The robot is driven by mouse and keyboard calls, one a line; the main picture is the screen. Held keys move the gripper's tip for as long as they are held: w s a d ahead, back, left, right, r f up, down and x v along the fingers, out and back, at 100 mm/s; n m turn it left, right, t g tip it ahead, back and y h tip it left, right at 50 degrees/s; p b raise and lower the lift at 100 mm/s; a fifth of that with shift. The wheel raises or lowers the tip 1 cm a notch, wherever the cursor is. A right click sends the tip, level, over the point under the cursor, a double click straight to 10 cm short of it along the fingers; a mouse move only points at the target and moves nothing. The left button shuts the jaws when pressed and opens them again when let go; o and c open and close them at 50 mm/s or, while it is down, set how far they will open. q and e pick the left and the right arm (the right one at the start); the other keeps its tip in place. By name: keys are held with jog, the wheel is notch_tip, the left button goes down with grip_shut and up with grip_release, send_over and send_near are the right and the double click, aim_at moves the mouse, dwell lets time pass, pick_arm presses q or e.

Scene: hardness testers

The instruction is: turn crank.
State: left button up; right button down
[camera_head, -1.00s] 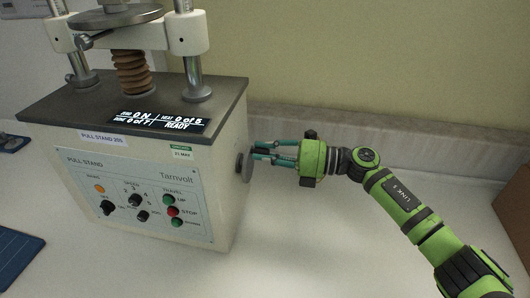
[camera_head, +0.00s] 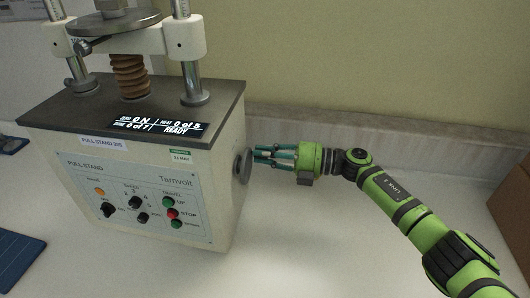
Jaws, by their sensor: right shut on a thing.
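The pull stand (camera_head: 140,165) is a cream box with a dark top, standing on the white counter. Its crank (camera_head: 243,167) is a dark disc on the right side face, with a handle that is mostly hidden by my fingers. My right gripper (camera_head: 263,156) comes in from the right, green with teal fingers. Its fingers are shut on the crank's handle beside the disc. The display (camera_head: 158,126) on the top reads 0 N and READY. My left gripper is not in view.
The front panel has knobs and travel buttons (camera_head: 172,214). A wall ledge (camera_head: 400,155) runs behind. A brown box (camera_head: 512,205) stands at the right edge and a blue mat (camera_head: 18,262) lies at the lower left. The counter right of the stand is clear.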

jog(key=shift+f+m, duration=0.1)
jog(key=shift+m, duration=0.2)
jog(key=c, duration=1.1)
grip_release()
jog(key=shift+c, duration=0.2)
jog(key=s+d, duration=0.2)
jog(key=d, duration=0.9)
jog(key=shift+s+d, duration=0.15)
jog(key=shift+d, duration=0.25)
